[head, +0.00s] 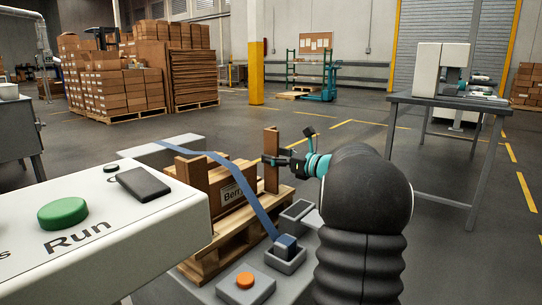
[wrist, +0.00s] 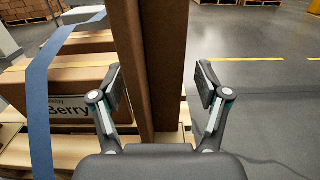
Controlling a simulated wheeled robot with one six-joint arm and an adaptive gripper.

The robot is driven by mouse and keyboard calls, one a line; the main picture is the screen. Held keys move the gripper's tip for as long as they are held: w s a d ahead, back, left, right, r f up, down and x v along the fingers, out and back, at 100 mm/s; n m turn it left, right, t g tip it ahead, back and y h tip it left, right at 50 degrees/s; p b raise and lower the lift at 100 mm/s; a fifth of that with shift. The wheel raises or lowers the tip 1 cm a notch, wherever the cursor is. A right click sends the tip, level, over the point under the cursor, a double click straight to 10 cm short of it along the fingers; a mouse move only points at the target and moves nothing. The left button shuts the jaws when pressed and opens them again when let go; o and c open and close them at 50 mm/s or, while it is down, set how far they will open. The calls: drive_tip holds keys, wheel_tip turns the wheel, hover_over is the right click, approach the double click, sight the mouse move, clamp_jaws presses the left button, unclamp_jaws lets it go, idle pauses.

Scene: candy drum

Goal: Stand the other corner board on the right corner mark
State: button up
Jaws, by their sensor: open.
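A brown corner board (head: 271,145) stands upright at the right corner of the wooden pallet (head: 205,262), beside the carton marked "Berry" (head: 231,191). In the wrist view the board (wrist: 163,60) rises between my two fingers, with its foot at the pallet slats. In the head view my gripper (head: 268,159) is at the board's mid-height. I cannot make out the right corner mark.
An orange button (head: 245,281) is in front. A white console with a green button (head: 62,213) is near left. Open floor lies right of the pallet.

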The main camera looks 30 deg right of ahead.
drive_tip(key=v, duration=1)
drive_tip(key=shift+s, duration=0.15)
